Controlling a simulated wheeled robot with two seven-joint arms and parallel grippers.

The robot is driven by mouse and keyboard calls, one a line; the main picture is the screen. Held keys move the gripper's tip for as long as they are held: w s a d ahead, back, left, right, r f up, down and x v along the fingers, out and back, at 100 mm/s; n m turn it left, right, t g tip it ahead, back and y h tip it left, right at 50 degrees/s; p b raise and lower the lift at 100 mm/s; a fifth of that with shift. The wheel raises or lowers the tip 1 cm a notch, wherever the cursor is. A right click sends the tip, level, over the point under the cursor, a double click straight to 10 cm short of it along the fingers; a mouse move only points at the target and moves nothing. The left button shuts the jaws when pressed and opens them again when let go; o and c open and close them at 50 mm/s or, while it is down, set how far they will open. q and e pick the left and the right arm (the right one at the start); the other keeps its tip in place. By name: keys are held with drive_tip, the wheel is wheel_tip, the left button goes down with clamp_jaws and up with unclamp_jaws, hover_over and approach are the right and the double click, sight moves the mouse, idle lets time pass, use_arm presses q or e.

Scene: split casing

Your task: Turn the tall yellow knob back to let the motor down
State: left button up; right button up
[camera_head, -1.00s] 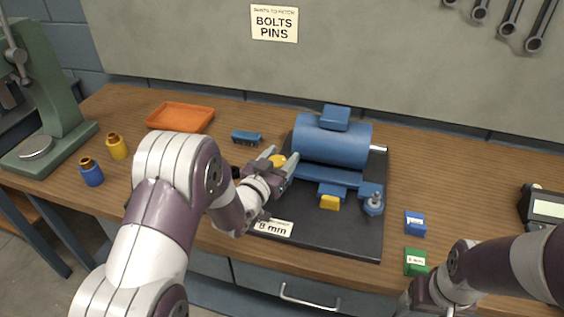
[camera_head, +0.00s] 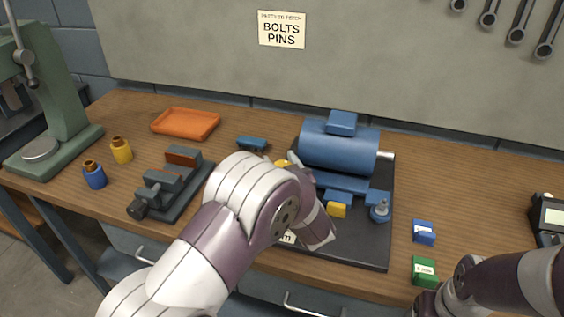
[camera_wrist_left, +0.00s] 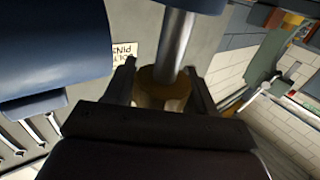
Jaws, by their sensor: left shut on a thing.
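The tall yellow knob (camera_head: 281,163) shows only as a small patch at the left end of the blue motor (camera_head: 340,148), behind my left arm. My left gripper (camera_head: 296,162) is mostly hidden by its own arm in the head view. In the left wrist view its two fingers (camera_wrist_left: 162,88) stand on either side of the yellow knob (camera_wrist_left: 152,84), shut on it. A grey metal shaft (camera_wrist_left: 175,45) runs from the knob. The motor lies on its blue base on a dark plate (camera_head: 365,250). My right arm shows at the lower right, its fingers out of view.
A grey vise-like fixture (camera_head: 172,185) stands left of my left arm. An orange tray (camera_head: 186,124), blue and yellow pots, and a blue block (camera_head: 252,143) lie behind and left. A blue box (camera_head: 424,232) and a green box (camera_head: 424,270) sit right of the plate.

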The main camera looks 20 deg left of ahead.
use_arm(q)
drive_tip(key=shift+n+g+y, duration=0.6)
drive_tip(key=shift+y, duration=0.2)
drive_tip(key=shift+r, duration=0.1)
drive_tip(key=o, duration=0.9)
drive_tip(key=shift+a, duration=0.1)
drive_tip(key=shift+o, duration=0.2)
drive_tip(key=v, duration=1.2)
drive_tip(key=shift+s+d, duration=0.25)
drive_tip(key=shift+s, duration=0.05)
